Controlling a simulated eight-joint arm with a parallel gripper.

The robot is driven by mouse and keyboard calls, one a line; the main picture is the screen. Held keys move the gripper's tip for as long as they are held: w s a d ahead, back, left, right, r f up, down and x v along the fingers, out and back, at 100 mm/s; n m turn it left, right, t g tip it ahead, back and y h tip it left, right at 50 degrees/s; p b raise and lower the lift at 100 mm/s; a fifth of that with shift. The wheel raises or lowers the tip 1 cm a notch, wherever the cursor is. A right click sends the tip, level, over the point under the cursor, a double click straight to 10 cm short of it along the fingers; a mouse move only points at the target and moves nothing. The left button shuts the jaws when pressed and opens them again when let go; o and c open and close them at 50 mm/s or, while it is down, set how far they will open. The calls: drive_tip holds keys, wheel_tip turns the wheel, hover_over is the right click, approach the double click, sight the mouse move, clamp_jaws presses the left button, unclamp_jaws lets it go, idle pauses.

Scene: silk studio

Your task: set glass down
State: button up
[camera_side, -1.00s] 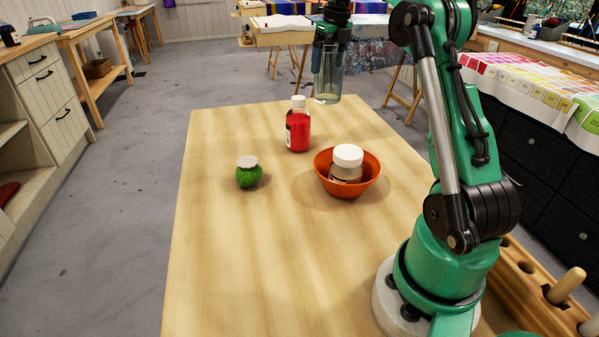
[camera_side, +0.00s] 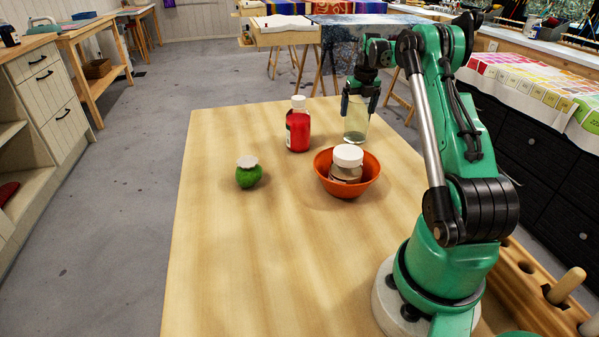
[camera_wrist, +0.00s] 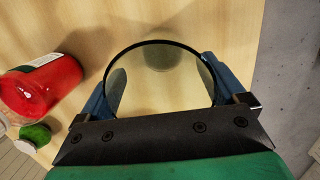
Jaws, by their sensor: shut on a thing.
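The glass (camera_side: 356,124) is a clear, slightly green-tinted tumbler, upright at the far right of the wooden table (camera_side: 230,270). My gripper (camera_side: 359,104) is shut on it, with a finger on each side near its top. In the wrist view the glass (camera_wrist: 160,85) shows its round rim between the blue fingers of my gripper (camera_wrist: 163,92). Its base appears at or just above the tabletop; I cannot tell whether it touches.
A red bottle with a white cap (camera_side: 298,128) stands left of the glass. An orange bowl (camera_side: 370,182) holding a white-lidded jar (camera_side: 346,163) is in front of it. A small green jar (camera_side: 248,174) stands further left. The table's front left is clear.

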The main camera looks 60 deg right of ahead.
drive_tip(key=shift+f, duration=0.15)
drive_tip(key=o, duration=1.2)
drive_tip(key=shift+c, duration=0.2)
